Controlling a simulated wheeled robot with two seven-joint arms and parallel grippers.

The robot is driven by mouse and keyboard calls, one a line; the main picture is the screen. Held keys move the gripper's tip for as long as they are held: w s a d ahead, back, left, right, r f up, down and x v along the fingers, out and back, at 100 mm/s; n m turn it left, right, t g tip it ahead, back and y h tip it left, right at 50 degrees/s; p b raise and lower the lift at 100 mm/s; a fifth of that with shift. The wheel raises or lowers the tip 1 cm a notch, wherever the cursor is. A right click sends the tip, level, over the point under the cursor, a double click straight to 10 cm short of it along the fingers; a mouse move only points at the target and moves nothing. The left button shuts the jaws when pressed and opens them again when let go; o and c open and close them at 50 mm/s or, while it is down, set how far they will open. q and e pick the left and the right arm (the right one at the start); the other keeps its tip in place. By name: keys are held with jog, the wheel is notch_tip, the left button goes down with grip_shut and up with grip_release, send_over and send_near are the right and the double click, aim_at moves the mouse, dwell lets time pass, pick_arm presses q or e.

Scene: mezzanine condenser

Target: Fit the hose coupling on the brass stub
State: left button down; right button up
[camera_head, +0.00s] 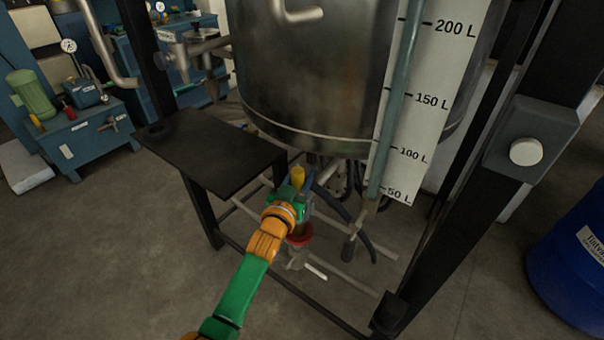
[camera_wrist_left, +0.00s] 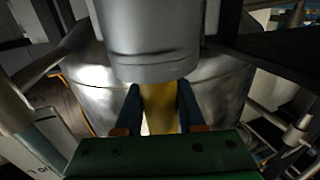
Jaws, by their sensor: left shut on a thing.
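My left gripper (camera_head: 306,186) is under the front of the steel tank at the end of my green and orange arm. In the left wrist view its two dark blue fingers (camera_wrist_left: 160,112) are shut on a yellow piece (camera_wrist_left: 159,98). A grey cylinder (camera_wrist_left: 150,42) covers the piece's upper end. A yellow knob-like end (camera_head: 298,173) shows beside the gripper in the head view. I cannot tell whether the yellow piece is the coupling or the brass stub, nor whether the two touch. A dark hose (camera_head: 333,203) hangs just right of the gripper. My right gripper is out of view.
The steel tank (camera_head: 310,85) and its level scale (camera_head: 428,100) stand above the gripper. A red ring-shaped part (camera_head: 299,239) is below it. A black shelf (camera_head: 212,150) is at left, a black post (camera_head: 470,180) at right. A blue barrel (camera_head: 570,265) stands far right.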

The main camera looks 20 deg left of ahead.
pick_arm(q)
jog(key=shift+r, duration=0.1)
dwell(0.4)
notch_tip(320, 180, down, 7)
jog(key=b, duration=0.5)
jog(key=shift+b, duration=0.3)
dwell(1.9)
jog(key=shift+c, duration=2.2)
grip_release()
jog(key=shift+r, duration=0.2)
jog(key=s+p, duration=0.1)
jog(key=s, duration=0.6)
jog(key=shift+a, duration=0.2)
jog(key=shift+s, duration=0.1)
